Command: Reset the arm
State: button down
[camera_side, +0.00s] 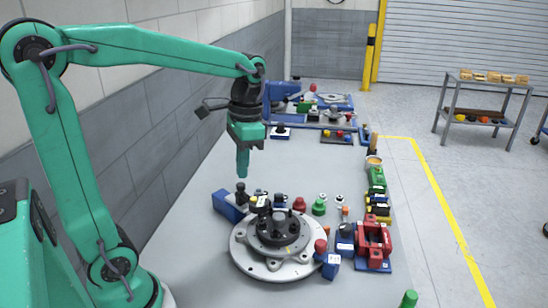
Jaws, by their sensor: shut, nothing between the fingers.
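My gripper (242,164) hangs from the end of my green arm, pointing down. Its fingers are shut with nothing between them. It is above the grey table (190,238), up and to the left of the round grey chassis fixture (244,255). It appears clear of the parts below it. The fixture has a dark raised hub (279,226) in its middle.
Small parts crowd the fixture: a blue block (230,206), a green knob (319,206) and a red clamp (374,239). More tooling, including a blue vise (283,97), stands at the back. The table's left front is clear. A grey wall runs along the left.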

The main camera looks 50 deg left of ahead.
jog(key=s+d+n+t, duration=0.2)
jog(key=s+d+t, duration=0.2)
jog(key=s+t, duration=0.3)
jog(key=shift+s+n, duration=0.3)
jog(key=shift+n, duration=0.1)
jog(key=shift+r, duration=0.1)
